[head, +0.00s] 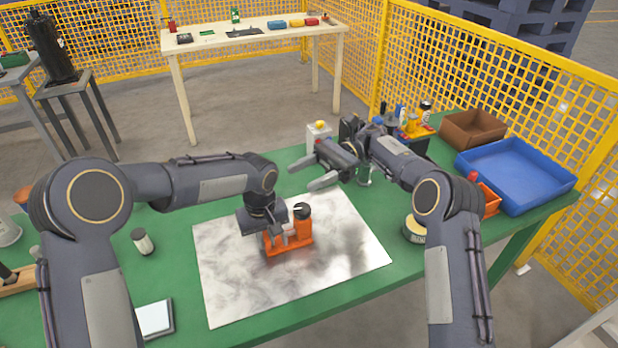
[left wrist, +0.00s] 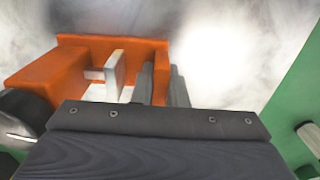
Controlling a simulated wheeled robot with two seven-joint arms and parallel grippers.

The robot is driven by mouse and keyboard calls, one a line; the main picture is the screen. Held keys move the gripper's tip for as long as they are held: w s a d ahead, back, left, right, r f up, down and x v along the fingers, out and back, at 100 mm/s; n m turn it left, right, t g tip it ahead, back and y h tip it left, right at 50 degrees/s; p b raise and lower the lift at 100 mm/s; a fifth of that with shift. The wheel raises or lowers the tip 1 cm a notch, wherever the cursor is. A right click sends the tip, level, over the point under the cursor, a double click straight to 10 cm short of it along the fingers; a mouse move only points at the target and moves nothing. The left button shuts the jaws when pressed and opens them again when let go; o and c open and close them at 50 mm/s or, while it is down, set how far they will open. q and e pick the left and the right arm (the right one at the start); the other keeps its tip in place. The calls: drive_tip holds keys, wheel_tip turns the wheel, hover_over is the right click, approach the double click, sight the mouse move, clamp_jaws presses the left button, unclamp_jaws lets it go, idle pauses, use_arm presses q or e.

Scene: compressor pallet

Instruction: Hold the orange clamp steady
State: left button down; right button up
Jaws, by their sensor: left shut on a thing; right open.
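The orange clamp (head: 303,240) stands on the shiny metal sheet (head: 230,290) in the middle of the green table. It has a dark round knob at its upper right. My left gripper (head: 284,238) comes down from above and is shut on the clamp. In the left wrist view the clamp (left wrist: 70,62) lies beyond the dark gripper body, with a pale metal piece inside its frame. The grey fingers (left wrist: 161,85) are at its right part; their exact contact is partly hidden. My right gripper (head: 322,165) is open and empty, above the table behind the sheet.
A blue tray (head: 520,205) and a brown box (head: 473,141) stand at the right end. A round tin (head: 414,230) sits right of the sheet. A small bottle (head: 142,241) stands left of it. Yellow mesh fencing (head: 480,75) borders the right side.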

drive_tip(key=w+a+r+m+t+y, duration=0.1)
drive_tip(key=w+r+m+t, duration=0.1)
drive_tip(key=m, duration=0.1)
drive_tip(key=w+a+r+m+t+y, duration=0.1)
drive_tip(key=w+r+m+t+y, duration=0.1)
drive_tip(key=w+m+t, duration=0.1)
drive_tip(key=w+a+r+m+t+y, duration=0.1)
drive_tip(key=w+r+m+t, duration=0.1)
drive_tip(key=w+m, duration=0.1)
drive_tip(key=shift+w+a+r+m+t, duration=0.1)
drive_tip(key=shift+a+m+t, duration=0.3)
drive_tip(key=shift+m, duration=0.1)
drive_tip(key=w+r+m+t+y, duration=0.1)
drive_tip(key=w+r+m+t, duration=0.4)
drive_tip(key=w+m+t, duration=0.45)
drive_tip(key=w+d+r+m+t+h, duration=0.1)
drive_tip(key=w+d+m+t+h, duration=0.5)
drive_tip(key=m, duration=0.9)
drive_tip(key=w+d+r+m+t+h, duration=0.15)
drive_tip(key=d+m+t+h, duration=0.4)
drive_tip(key=m, duration=0.95)
drive_tip(key=m+g+h, duration=0.4)
drive_tip(key=m+g, duration=1.6)
drive_tip(key=m, duration=0.8)
approach(302, 208)
drive_tip(key=shift+n, duration=0.25)
drive_tip(key=x, duration=0.8)
drive_tip(key=shift+a+f, duration=0.1)
drive_tip(key=shift+f, duration=0.1)
